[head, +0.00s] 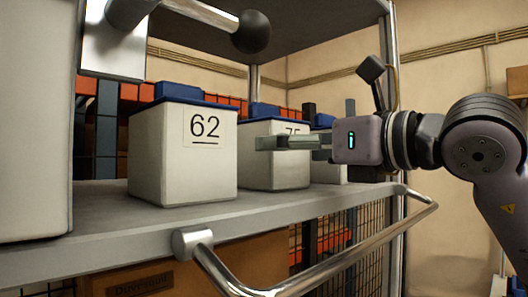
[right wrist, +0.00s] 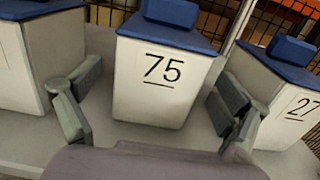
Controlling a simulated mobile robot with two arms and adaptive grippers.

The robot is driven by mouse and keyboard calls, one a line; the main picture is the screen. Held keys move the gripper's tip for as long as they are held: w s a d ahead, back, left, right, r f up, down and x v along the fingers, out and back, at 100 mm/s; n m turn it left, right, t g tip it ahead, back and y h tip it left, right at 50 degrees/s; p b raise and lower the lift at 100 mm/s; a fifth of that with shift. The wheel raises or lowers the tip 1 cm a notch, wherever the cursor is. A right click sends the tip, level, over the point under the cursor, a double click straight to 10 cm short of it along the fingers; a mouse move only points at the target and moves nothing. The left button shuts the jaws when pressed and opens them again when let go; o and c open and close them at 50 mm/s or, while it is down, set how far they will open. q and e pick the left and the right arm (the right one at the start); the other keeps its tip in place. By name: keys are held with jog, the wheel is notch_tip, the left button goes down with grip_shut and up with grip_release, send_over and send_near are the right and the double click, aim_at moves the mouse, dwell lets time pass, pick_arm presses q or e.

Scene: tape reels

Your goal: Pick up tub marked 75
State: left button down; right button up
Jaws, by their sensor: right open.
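The tub marked 75 (head: 272,172) is white with a blue lid and stands upright on the grey shelf (head: 330,197). In the head view its number is partly hidden by my right gripper (head: 285,143), which reaches in from the right in front of it. In the right wrist view the tub marked 75 (right wrist: 150,103) is in the middle, its number fully readable. My right gripper is open there, one finger to the left of the tub and one to the right, with nothing held. My left gripper is not in view.
The tub marked 62 (head: 183,158) stands to the left of tub 75. The tub marked 27 (right wrist: 285,105) stands to its right. A curved metal rail (head: 322,264) runs along the shelf front. A cardboard box (head: 190,274) sits below the shelf.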

jog(key=p+x, duration=0.3)
jog(key=x, duration=0.1)
jog(key=shift+f+p, duration=0.1)
jog(key=shift+p, duration=0.2)
jog(key=shift+w+a+f, duration=0.15)
jog(key=shift+w+a, duration=0.25)
jog(key=shift+a, duration=0.05)
jog(key=shift+s+d, duration=0.1)
jog(key=shift+c, duration=0.4)
jog(key=shift+c, duration=1.2)
jog(key=c, duration=0.9)
